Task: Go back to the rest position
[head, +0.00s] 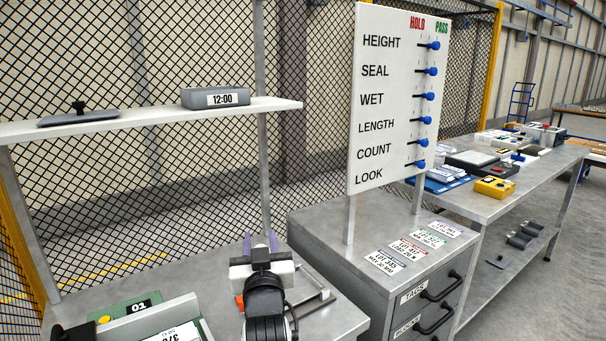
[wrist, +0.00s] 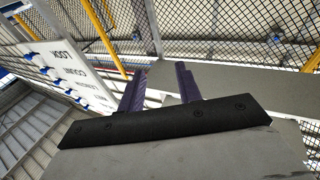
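My gripper (head: 261,243) is at the lower middle of the head view, above the grey metal table, with its purple fingers pointing away from the head camera. In the wrist view my gripper (wrist: 160,85) shows two purple fingers standing apart with a gap between them. Nothing is held in that gap. The fingers are clear of the board and the shelf.
A white board (head: 400,100) with several blue sliders stands on a drawer cabinet (head: 420,295) to the right. A workbench (head: 500,205) with several items stands far right.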

